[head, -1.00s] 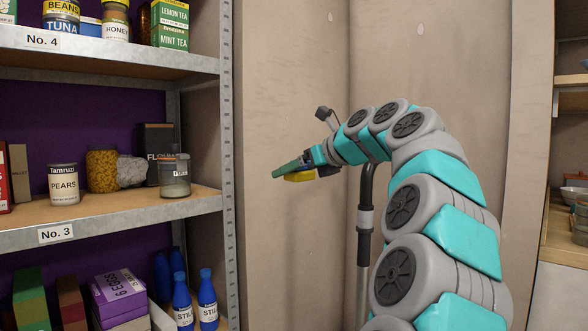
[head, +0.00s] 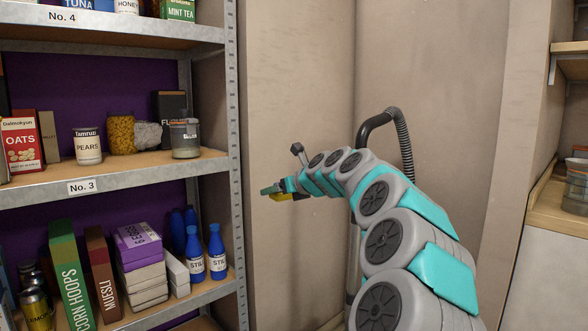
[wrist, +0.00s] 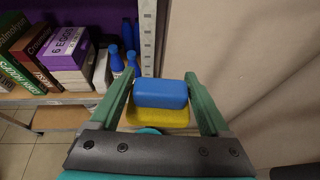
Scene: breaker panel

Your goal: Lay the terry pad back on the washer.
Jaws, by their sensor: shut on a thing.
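My gripper (head: 270,191) is at the end of my outstretched arm, in front of the bare wall and right of the shelf post. In the wrist view its two green fingers (wrist: 160,82) are closed on a block with a blue part (wrist: 160,94) and a wider yellow part (wrist: 157,117) below it. In the head view the yellow part (head: 285,196) shows under the gripper. I cannot tell from its surface whether this block is the terry pad. No washer is in view.
A metal shelf rack (head: 232,150) stands at left, with jars, boxes and blue bottles (head: 216,252). A dark hose on a pipe (head: 402,135) stands by the wall behind my arm. A wooden shelf unit (head: 548,205) is at far right. Tiled floor (wrist: 45,152) shows below the rack.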

